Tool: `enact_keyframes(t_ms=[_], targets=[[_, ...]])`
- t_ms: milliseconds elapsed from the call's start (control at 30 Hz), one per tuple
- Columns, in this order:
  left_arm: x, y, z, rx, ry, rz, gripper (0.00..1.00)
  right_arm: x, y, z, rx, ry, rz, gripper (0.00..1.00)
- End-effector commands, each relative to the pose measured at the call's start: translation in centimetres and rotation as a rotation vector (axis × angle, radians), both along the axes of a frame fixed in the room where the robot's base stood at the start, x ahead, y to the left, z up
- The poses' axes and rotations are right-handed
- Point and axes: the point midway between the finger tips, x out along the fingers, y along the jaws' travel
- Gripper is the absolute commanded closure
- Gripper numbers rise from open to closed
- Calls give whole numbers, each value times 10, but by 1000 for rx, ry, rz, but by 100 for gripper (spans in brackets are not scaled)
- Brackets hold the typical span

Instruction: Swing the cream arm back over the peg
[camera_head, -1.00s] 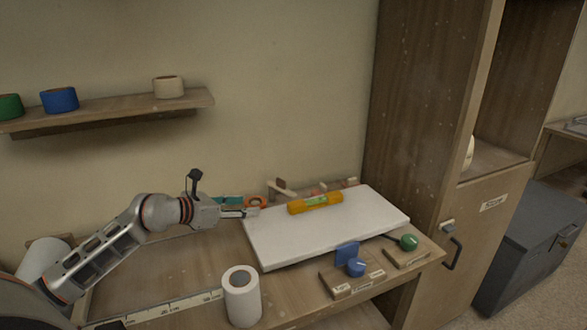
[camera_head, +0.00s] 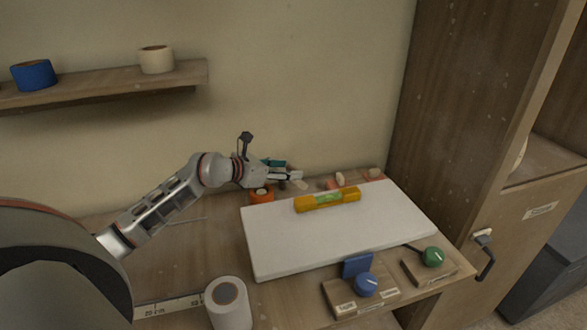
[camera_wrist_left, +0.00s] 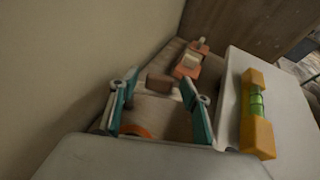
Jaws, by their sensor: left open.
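My left gripper (camera_head: 292,176) is open at the back of the bench, behind the white board's left part. A small cream piece (camera_head: 301,185), likely the cream arm, shows just below its fingertips; I cannot tell whether they touch. In the left wrist view the two teal fingers stand apart, with a brown block (camera_wrist_left: 160,82) seen between and beyond them. Past it is an orange-red piece (camera_wrist_left: 190,66) with a pale upright tip (camera_wrist_left: 202,42); I cannot tell whether that is the peg. The fingers partly hide this area. My right gripper is not in view.
The white board (camera_head: 290,240) carries a yellow level (camera_head: 327,199). An orange tape roll (camera_head: 262,195) sits under the left gripper. A white roll (camera_head: 228,305), blue knob (camera_head: 365,285) and green knob (camera_head: 432,257) are in front. The wall (camera_head: 300,80) is close behind.

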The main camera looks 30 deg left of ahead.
Motion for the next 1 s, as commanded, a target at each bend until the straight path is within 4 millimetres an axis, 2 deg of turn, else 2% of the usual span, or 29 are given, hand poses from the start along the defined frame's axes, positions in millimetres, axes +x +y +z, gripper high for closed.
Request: enact_keyframes(t_ms=[200, 567, 700, 767, 1000], targets=[[21, -7, -8, 0, -1, 0, 53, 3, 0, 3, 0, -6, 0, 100], [26, -9, -11, 1, 0, 0, 53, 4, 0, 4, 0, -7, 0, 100], [25, -9, -11, 1, 0, 0, 87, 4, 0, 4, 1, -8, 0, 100], [25, -9, -11, 1, 0, 0, 100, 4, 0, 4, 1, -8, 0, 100], [25, -8, -12, 2, -1, -8, 100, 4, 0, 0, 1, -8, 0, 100]])
